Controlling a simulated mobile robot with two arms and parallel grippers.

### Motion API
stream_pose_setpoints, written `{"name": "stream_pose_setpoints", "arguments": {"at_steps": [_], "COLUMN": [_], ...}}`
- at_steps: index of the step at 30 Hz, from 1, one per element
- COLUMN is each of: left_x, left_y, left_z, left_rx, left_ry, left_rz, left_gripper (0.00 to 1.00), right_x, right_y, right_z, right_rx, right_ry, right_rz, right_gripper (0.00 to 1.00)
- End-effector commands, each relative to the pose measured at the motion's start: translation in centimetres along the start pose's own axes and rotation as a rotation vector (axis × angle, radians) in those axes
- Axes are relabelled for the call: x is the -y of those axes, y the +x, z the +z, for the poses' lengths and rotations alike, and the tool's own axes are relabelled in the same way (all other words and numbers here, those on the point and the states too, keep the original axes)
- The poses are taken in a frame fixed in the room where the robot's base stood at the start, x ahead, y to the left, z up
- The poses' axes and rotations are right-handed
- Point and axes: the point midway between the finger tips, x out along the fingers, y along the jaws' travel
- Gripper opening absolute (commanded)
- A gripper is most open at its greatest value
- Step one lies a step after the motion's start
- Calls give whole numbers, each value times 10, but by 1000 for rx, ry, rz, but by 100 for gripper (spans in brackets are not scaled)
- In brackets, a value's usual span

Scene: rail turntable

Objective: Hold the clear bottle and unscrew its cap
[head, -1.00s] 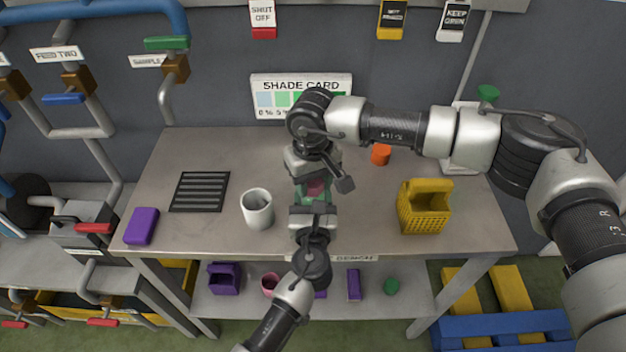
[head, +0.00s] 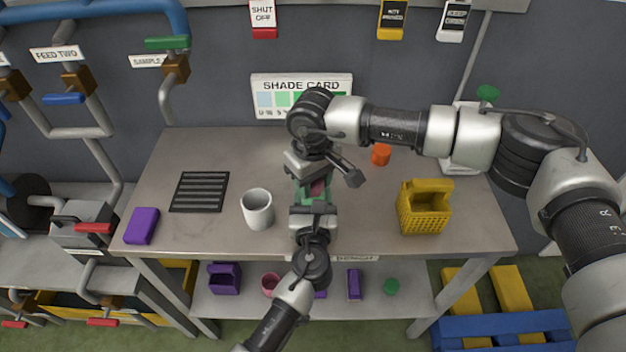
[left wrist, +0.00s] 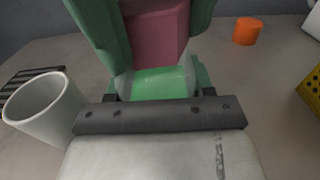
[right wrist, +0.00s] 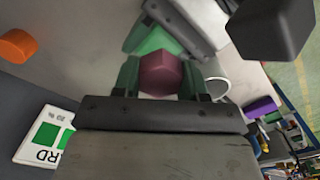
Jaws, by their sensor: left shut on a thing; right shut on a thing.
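The clear bottle (left wrist: 155,82) stands over the bench, mostly hidden by the grippers; green shows through it in the left wrist view. My left gripper (head: 313,204) is shut on the bottle from the near side. The maroon faceted cap (right wrist: 160,74) sits between the green fingers of my right gripper (head: 317,184), which is shut on it from above. The cap also shows in the left wrist view (left wrist: 157,33), directly over the bottle. I cannot tell whether cap and bottle are apart. The bottle's base is hidden.
A white mug (head: 257,209) stands left of the grippers, with a black grille (head: 199,192) and purple block (head: 141,226) farther left. An orange cylinder (head: 381,155) and yellow basket (head: 424,210) are to the right. A shade card (head: 301,95) stands behind.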

Motion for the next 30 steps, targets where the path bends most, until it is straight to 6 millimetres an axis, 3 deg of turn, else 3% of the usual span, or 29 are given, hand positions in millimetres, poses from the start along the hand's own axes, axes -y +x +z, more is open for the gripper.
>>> {"name": "stream_pose_setpoints", "arguments": {"at_steps": [30], "left_x": [0], "left_y": [0], "left_z": [0], "left_rx": [-1], "left_ry": [0], "left_rz": [0], "left_gripper": [10], "right_x": [0], "right_y": [-24], "right_z": [0], "right_rx": [-1], "right_ry": [1], "right_rz": [0], "right_gripper": [14]}}
